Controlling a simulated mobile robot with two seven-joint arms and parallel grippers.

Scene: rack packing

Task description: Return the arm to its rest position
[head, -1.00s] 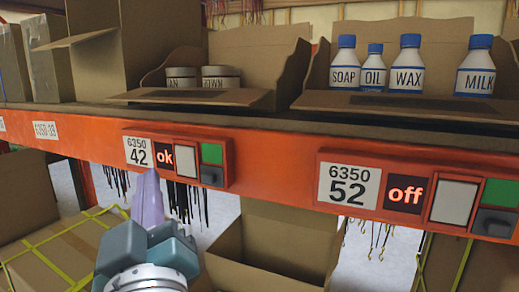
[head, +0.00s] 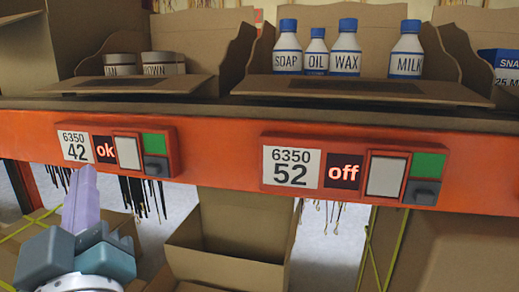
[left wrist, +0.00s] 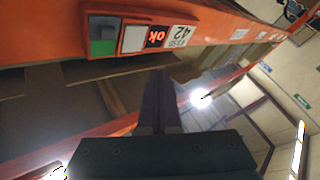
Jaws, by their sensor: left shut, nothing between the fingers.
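My left gripper (head: 82,185) is at the lower left of the head view, in front of the rack's orange beam and just below the 6350 42 label (head: 75,146). Its purple fingers are closed together with nothing between them. In the left wrist view the shut fingers (left wrist: 161,100) point toward the same module, whose display (left wrist: 157,37) reads "ok". My right gripper is not in view.
The orange beam (head: 225,165) runs across the head view. On the shelf above, one open box holds cans (head: 162,64) and another holds several bottles (head: 345,50). An open, empty-looking cardboard box (head: 232,262) stands below the beam. Dark hanging strands (head: 143,195) show underneath.

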